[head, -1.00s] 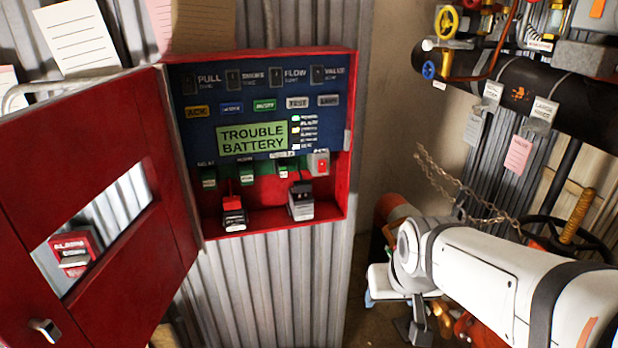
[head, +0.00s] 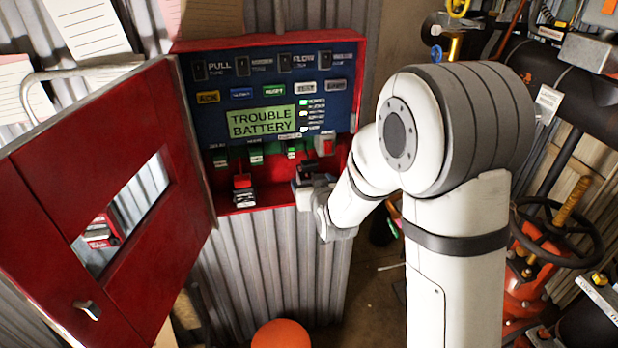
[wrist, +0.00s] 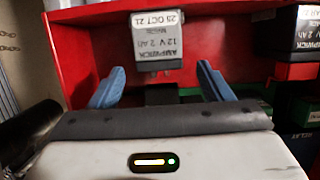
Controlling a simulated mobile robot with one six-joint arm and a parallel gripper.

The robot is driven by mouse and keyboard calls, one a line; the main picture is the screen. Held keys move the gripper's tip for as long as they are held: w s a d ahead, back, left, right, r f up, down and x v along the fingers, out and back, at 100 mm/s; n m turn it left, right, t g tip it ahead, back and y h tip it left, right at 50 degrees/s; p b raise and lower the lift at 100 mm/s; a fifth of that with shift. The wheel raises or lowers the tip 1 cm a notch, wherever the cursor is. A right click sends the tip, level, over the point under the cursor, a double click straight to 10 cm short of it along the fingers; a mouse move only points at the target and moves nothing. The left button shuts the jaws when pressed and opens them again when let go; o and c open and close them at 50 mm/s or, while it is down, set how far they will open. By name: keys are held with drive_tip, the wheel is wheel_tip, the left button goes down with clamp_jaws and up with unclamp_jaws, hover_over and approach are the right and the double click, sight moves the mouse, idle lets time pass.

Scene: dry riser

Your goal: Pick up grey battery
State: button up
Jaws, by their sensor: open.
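The grey battery (wrist: 157,50) is a small block with a white label that reads upside down in the wrist view. It sits in the red cabinet (head: 280,203), on the right side of its floor. In the head view the battery (head: 308,170) is partly hidden by my arm. My gripper (wrist: 160,78) is open. Its two blue fingers point at the battery, one to each side in the wrist view, with gaps between. In the head view my gripper (head: 310,190) is at the cabinet's lower front edge, its fingers hard to make out.
A second, black battery (head: 243,193) with a red top stands to the left in the cabinet; it also shows in the wrist view (wrist: 299,45). The red door (head: 110,200) hangs open at left. A pipe and a valve wheel (head: 555,235) are at right.

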sight(308, 173)
drive_tip(key=shift+p+x, duration=1.2)
drive_tip(key=shift+x, duration=1.85)
drive_tip(key=shift+r, duration=0.1)
drive_tip(key=c, duration=1.5)
drive_tip(key=shift+w+r, duration=0.1)
clamp_jaws()
drive_tip(key=shift+r+b, duration=0.15)
drive_tip(key=shift+b, duration=0.15)
